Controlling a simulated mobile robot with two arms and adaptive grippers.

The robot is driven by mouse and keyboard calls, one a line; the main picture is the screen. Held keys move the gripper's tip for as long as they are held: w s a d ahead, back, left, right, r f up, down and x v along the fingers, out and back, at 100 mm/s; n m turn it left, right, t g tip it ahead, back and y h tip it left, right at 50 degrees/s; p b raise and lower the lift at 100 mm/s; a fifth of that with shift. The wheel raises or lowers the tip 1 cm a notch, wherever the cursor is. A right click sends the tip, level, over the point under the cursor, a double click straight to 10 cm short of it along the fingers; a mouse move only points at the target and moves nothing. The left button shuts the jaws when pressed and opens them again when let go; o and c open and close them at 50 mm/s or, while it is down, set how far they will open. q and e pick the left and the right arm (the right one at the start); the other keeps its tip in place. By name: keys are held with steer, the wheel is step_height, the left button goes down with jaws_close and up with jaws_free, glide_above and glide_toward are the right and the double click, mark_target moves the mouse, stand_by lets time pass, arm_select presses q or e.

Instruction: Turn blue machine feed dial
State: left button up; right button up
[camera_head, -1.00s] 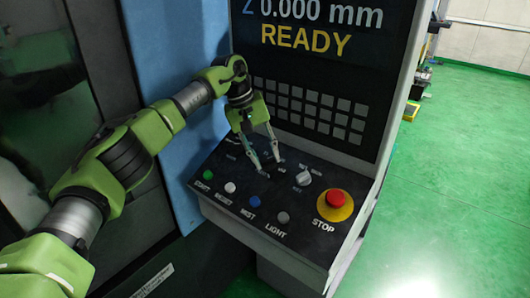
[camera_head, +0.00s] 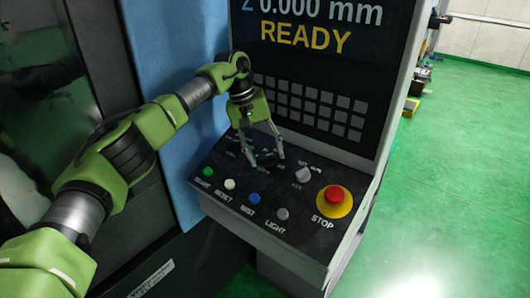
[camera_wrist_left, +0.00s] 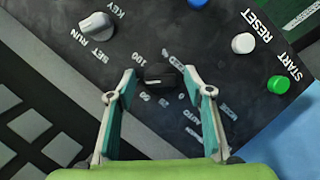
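The feed dial is a small black knob with a white pointer line, on the sloped dark control panel (camera_head: 236,203) of the blue machine (camera_head: 180,60). The dial (camera_head: 268,159) shows in the head view, and the wrist view shows the dial (camera_wrist_left: 158,76) beside a printed scale with 50 and 100. My left gripper (camera_head: 266,162) is open above the panel, its two fingers on either side of the dial. In the left wrist view the gripper's (camera_wrist_left: 160,72) fingertips flank the knob with a visible gap on the left. Contact on the right is unclear. My right gripper is not in view.
Close by are a grey key switch (camera_head: 303,174), the red stop button (camera_head: 334,196) on its yellow base, and green (camera_head: 207,171), white (camera_head: 230,184), blue (camera_head: 253,199) and grey (camera_head: 283,214) buttons. The keypad and screen rise behind. Green floor (camera_head: 450,180) is free at right.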

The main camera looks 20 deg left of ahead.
arm_select(q)
steer(key=v, duration=1.2)
steer(key=shift+a, duration=0.1)
